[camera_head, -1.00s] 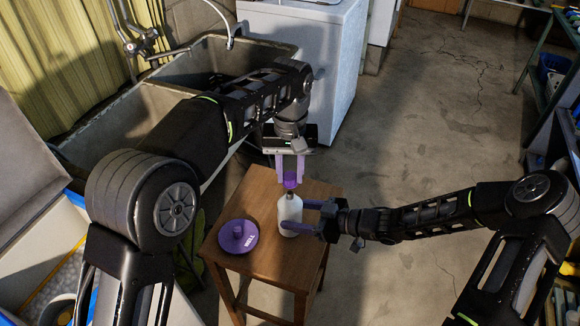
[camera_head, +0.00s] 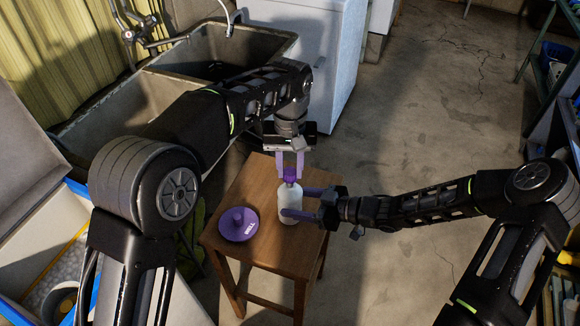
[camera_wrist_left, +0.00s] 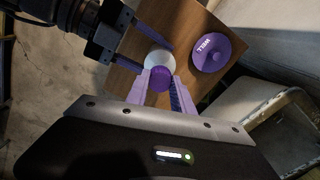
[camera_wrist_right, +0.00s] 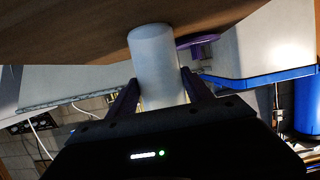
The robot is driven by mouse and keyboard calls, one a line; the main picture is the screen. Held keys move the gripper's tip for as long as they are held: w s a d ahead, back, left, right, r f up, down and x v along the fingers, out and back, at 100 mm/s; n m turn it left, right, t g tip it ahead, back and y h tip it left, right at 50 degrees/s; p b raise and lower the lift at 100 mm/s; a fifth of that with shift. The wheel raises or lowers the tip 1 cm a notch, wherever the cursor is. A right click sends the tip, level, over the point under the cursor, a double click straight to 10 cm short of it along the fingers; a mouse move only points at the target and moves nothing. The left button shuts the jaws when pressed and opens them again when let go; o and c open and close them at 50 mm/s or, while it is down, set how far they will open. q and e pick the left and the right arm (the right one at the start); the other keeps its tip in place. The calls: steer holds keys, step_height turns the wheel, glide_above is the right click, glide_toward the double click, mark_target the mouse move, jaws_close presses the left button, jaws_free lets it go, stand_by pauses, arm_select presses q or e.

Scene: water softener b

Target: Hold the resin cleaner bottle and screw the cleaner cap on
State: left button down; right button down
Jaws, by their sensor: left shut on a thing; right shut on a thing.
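The white resin cleaner bottle (camera_head: 292,209) is upright at the right side of the small wooden table; I cannot tell whether its base touches the top. My right gripper (camera_head: 300,201) is shut around its body from the right. It also shows in the right wrist view (camera_wrist_right: 156,62). The purple cleaner cap (camera_head: 290,174) is held by my left gripper (camera_head: 290,170), pointing down, over the bottle's neck. The cap covers part of the bottle in the left wrist view (camera_wrist_left: 160,78). Whether the threads meet is hidden.
A round purple lid marked WELL (camera_head: 238,224) lies left of the bottle on the wooden table (camera_head: 262,180). A grey double sink (camera_head: 120,100) is behind to the left, a white appliance (camera_head: 325,60) behind. Concrete floor is open to the right.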

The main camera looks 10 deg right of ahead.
arm_select(q)
steer(key=shift+f, duration=0.45)
steer(key=shift+f, duration=0.75)
steer(key=shift+f, duration=0.1)
